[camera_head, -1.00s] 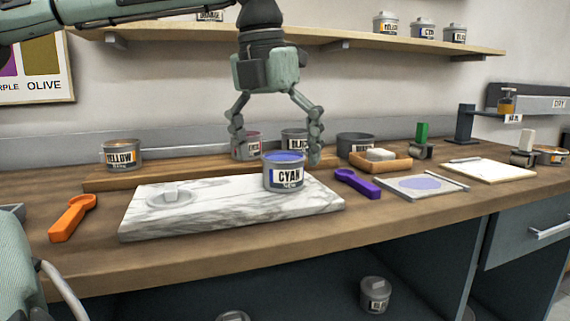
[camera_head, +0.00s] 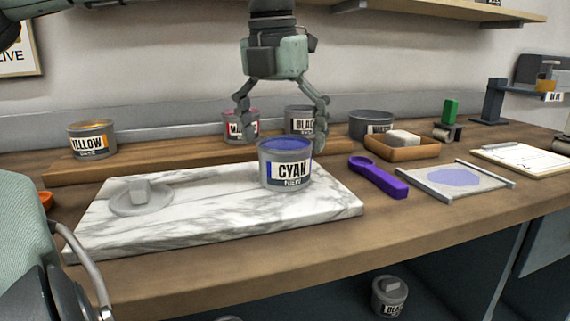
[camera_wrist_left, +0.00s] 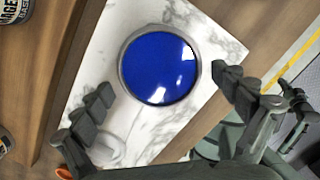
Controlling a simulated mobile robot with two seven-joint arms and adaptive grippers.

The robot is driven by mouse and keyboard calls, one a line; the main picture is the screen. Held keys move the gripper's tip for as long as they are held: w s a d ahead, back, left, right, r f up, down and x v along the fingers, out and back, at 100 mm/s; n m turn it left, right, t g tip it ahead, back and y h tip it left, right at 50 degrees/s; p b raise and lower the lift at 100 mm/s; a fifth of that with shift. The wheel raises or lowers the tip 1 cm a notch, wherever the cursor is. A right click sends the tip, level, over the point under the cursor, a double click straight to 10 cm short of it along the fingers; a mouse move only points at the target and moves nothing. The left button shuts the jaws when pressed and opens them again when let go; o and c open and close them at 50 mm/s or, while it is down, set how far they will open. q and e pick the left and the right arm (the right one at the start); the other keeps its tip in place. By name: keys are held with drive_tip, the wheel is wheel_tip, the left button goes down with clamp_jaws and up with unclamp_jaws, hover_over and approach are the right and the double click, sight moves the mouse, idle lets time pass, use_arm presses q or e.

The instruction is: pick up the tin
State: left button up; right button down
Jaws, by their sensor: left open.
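The cyan tin (camera_head: 285,165) stands upright and open on the white marble slab (camera_head: 215,222), with blue ink showing at its top. In the left wrist view the tin's round blue top (camera_wrist_left: 159,66) lies between and beyond the fingers. My left gripper (camera_head: 284,138) points down, with its fingers spread above and around the tin's top in the head view. It is open and holds nothing. A grey lid with a square knob (camera_head: 140,197) lies on the slab to the left of the tin.
A yellow tin (camera_head: 91,140), a magenta tin (camera_head: 240,125) and a black tin (camera_head: 300,120) stand on a wooden riser behind the slab. A purple tool (camera_head: 378,177) lies right of the slab, near a wooden tray (camera_head: 402,150) and a glass plate (camera_head: 455,180).

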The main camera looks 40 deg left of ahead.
use_arm(q)
drive_tip(key=shift+w+a+f, duration=0.1)
drive_tip(key=shift+w+f, duration=0.15)
drive_tip(key=shift+f, duration=0.7)
drive_tip(key=shift+w+f, duration=0.25)
drive_tip(key=shift+f, duration=0.65)
drive_tip(key=c, duration=1.6)
drive_tip(key=shift+c, duration=0.6)
drive_tip(key=shift+r, duration=0.1)
